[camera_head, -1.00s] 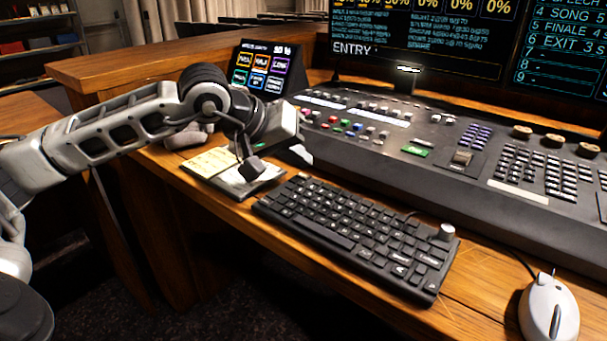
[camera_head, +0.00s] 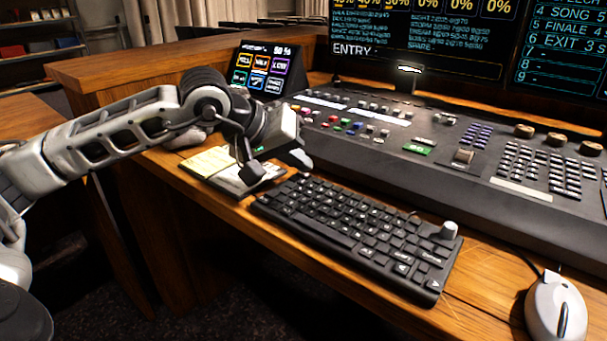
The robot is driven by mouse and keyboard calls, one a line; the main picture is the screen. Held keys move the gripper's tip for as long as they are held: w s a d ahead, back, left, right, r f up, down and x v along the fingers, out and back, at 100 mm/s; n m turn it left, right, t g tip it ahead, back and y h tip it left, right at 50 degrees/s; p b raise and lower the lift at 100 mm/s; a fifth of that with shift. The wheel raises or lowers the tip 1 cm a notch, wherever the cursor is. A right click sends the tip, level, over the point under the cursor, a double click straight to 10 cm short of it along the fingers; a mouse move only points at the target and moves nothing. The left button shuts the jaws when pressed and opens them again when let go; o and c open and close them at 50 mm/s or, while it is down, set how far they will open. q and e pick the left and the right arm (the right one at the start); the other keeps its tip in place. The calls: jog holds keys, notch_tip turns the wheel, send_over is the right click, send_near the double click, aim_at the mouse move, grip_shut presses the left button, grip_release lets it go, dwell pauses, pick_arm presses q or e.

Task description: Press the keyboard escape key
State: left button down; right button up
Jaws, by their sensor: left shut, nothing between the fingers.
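A black keyboard (camera_head: 345,232) lies on the wooden desk in the head view, its far-left corner pointing to my left gripper. The escape key (camera_head: 303,178) is at that corner, in the far row; its label is too small to read. My left gripper (camera_head: 275,166) is shut and empty, tilted downward just beyond and left of the corner. It appears above the desk and apart from the key, though the exact height is hard to tell. My right gripper is out of view.
A notepad with yellow paper (camera_head: 207,161) lies beneath the left gripper. A small touch screen (camera_head: 262,72) stands behind it. The mixing console (camera_head: 440,165) runs behind the keyboard. A white mouse (camera_head: 556,306) is at the right. The desk's front edge is close to the keyboard.

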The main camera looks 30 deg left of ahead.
pick_arm(q)
jog(key=shift+f, duration=0.2)
dwell(0.5)
jog(key=shift+r+p, duration=0.3)
jog(key=shift+r, duration=0.45)
jog(key=shift+r, duration=0.1)
jog(key=shift+r+p, duration=1.9)
jog(key=shift+r, duration=0.55)
